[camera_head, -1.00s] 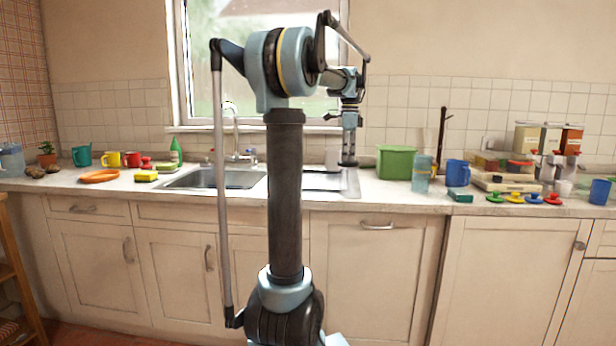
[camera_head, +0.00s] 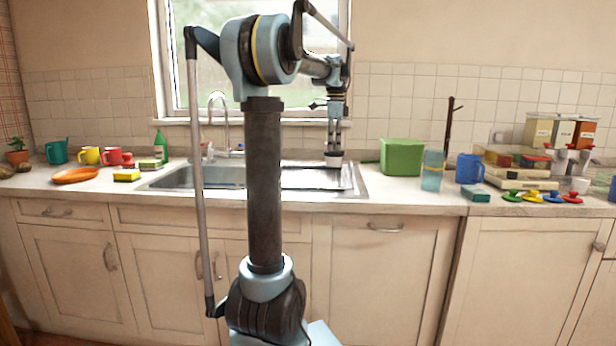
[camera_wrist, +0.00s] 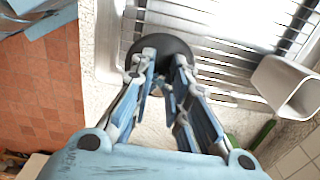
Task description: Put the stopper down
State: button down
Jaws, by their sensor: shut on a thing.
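The stopper is a dark round disc (camera_wrist: 167,42) in the wrist view, between my fingertips. My gripper (camera_wrist: 163,68) is shut on it. In the head view, my gripper (camera_head: 335,146) points down over the sink's ribbed metal drainboard (camera_head: 300,178), with the dark stopper (camera_head: 334,159) at its tips. In the wrist view the stopper overlaps the edge of the drainboard (camera_wrist: 225,45). I cannot tell whether its underside touches the surface.
A white container (camera_wrist: 290,87) stands close by at the right of the wrist view. The sink basin (camera_head: 205,177) lies left of the drainboard. A green box (camera_head: 402,157), a clear blue tumbler (camera_head: 432,170) and a blue mug (camera_head: 468,168) stand to the right on the counter.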

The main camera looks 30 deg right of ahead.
jog(key=shift+f, duration=0.1)
jog(key=shift+s+f, duration=0.15)
jog(key=shift+f, duration=4.75)
jog(key=c, duration=1.5)
grip_release()
jog(key=shift+f, duration=0.1)
jog(key=shift+c, duration=0.2)
notch_tip(320, 180, up, 12)
jog(key=shift+r, duration=0.1)
